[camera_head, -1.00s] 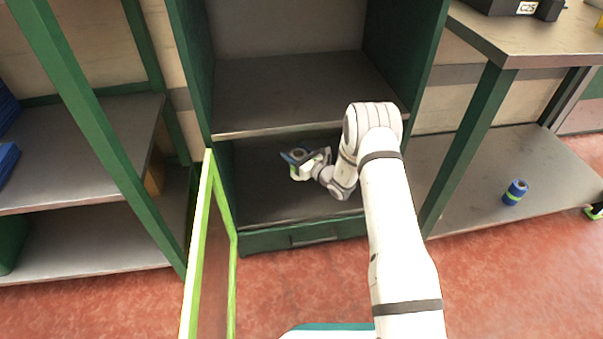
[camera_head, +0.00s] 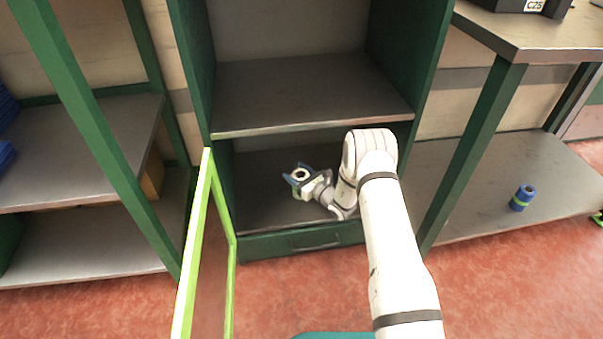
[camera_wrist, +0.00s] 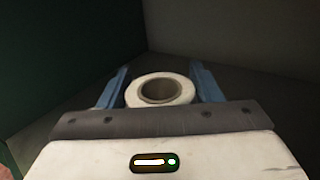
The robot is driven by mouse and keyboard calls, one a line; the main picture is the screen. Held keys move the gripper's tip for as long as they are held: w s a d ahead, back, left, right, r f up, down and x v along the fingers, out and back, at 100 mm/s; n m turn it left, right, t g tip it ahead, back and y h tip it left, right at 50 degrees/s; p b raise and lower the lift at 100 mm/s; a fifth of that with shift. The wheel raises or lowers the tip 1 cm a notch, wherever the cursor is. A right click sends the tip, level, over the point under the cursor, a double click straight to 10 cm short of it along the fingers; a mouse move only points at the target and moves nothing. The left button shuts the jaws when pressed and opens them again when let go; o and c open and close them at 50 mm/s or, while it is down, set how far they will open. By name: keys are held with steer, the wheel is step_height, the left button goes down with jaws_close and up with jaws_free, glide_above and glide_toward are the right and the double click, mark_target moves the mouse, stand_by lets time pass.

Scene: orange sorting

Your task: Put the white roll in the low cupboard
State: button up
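The white roll (camera_wrist: 132,91) stands upright on the cupboard's bottom level, with its round hole facing up. In the head view the white roll (camera_head: 300,174) shows between the blue fingers. My gripper (camera_wrist: 160,82) has one finger on each side of the roll, with what look like narrow gaps, so it appears open around it. In the head view my gripper (camera_head: 298,175) reaches in under the middle shelf. The low cupboard (camera_head: 270,217) is dark green with a grey floor. Its glass door (camera_head: 206,250), framed in bright green, stands open at the left.
The grey middle shelf (camera_head: 310,90) lies above my gripper and is empty. A closed drawer (camera_head: 300,242) is below the cupboard floor. A blue roll with a green band (camera_head: 522,198) stands on the lower shelf at right. Shelving with blue items (camera_head: 6,112) is at left.

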steer(key=o, duration=0.3)
